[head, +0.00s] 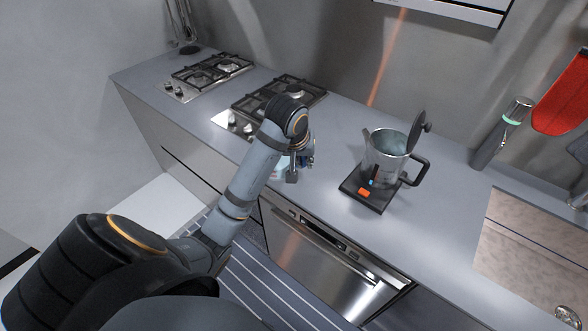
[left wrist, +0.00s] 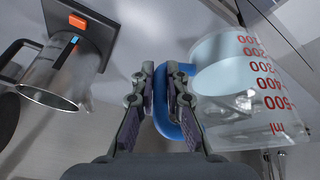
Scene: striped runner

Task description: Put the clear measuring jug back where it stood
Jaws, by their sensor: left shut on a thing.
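The clear measuring jug (left wrist: 240,90) has red numbers and a blue handle (left wrist: 178,125). It fills the right of the left wrist view. My left gripper (left wrist: 162,70) is shut on the handle. In the head view the gripper (head: 296,170) is by the counter's front edge, left of the metal pot. Only a pale bit of the jug (head: 279,171) shows there, mostly hidden behind my arm. I cannot tell whether the jug touches the counter. My right gripper is not in view.
A metal pot with an open lid (head: 384,160) stands on a black base (head: 365,199) just right of my gripper. Two gas hobs (head: 206,72) are at the left. Counter behind the pot is clear.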

